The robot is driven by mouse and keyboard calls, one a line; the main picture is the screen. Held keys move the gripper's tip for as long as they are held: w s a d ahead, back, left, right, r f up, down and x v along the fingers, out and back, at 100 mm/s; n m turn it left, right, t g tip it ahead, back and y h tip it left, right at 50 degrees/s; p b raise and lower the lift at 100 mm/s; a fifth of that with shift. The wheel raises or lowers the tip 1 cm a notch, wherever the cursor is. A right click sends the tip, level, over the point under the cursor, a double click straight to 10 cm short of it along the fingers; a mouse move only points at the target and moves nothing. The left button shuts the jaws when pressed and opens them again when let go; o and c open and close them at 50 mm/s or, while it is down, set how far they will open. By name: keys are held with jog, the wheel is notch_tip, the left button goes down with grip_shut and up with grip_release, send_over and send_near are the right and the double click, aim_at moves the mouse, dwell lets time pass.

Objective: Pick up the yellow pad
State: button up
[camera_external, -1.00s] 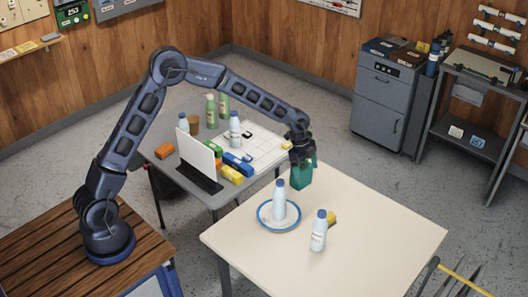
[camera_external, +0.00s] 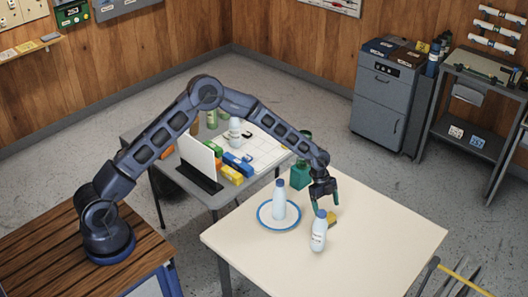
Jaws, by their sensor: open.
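The yellow pad (camera_external: 332,218) is a small yellow block with a darker top. It lies on the cream table (camera_external: 390,235), partly hidden behind a white bottle with a blue cap (camera_external: 318,232). My gripper (camera_external: 325,203) points down just above and behind the pad. Its two fingers are apart with nothing seen between them. The exact height of the fingertips over the pad is hard to tell.
Another white bottle (camera_external: 279,201) stands on a blue-rimmed plate (camera_external: 262,223) left of the pad. A green container (camera_external: 300,176) stands at the table's back edge. A grey table (camera_external: 224,198) behind holds several boxes and bottles. The cream table's right side is clear.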

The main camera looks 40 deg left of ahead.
aim_at(328, 216)
jog(key=shift+w+a+x, duration=0.1)
jog(key=shift+x, duration=1.45)
jog(key=shift+w+a+x, duration=0.1)
jog(key=shift+a+x, duration=0.05)
jog(key=shift+x, duration=1.45)
jog(key=c, duration=1.1)
jog(key=shift+o, duration=0.2)
